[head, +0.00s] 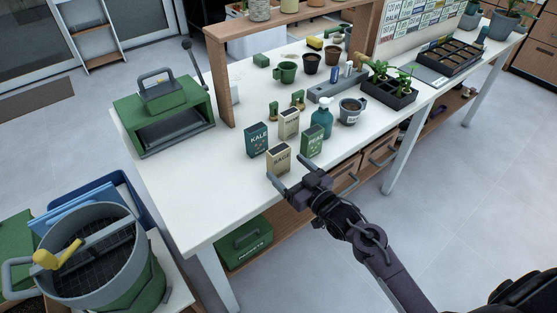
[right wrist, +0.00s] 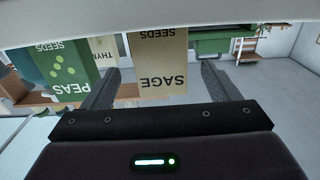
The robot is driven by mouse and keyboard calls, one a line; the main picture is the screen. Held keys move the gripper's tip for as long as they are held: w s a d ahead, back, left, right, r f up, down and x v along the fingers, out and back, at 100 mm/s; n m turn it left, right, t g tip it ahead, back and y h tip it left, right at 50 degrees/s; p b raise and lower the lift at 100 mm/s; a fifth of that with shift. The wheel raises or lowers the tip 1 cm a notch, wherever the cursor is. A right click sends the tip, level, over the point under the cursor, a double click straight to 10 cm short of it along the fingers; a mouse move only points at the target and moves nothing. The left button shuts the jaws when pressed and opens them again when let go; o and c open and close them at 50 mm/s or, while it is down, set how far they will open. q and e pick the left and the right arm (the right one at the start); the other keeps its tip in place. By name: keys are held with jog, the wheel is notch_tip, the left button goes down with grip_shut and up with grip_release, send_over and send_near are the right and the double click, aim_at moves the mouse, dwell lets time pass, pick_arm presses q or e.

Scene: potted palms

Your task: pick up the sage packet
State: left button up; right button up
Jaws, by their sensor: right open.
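The sage packet (head: 278,161) is a tan box standing upright near the front edge of the white table (head: 185,200). My right gripper (head: 290,173) is open in front of it. In the right wrist view the sage packet (right wrist: 158,65) appears upside down, lined up between the two spread fingers (right wrist: 160,80), with a gap on each side. I cannot tell how far the fingertips reach along it. My left gripper is not in view.
Close by stand the kale packet (head: 257,139), the thyme packet (head: 289,124) and the green peas packet (head: 312,141). A teal spray bottle (head: 322,119) and a mug (head: 351,110) are behind. A green box (head: 165,115) stands left; the table's front left is clear.

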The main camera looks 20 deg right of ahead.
aim_at(282, 164)
jog(key=x, duration=0.4)
jog(key=shift+w+a+f+p, duration=0.1)
jog(key=shift+w+a+p, duration=0.05)
jog(key=shift+w+p, duration=0.15)
jog(key=shift+s, duration=0.1)
jog(key=c, duration=1.1)
jog(key=shift+o, duration=0.2)
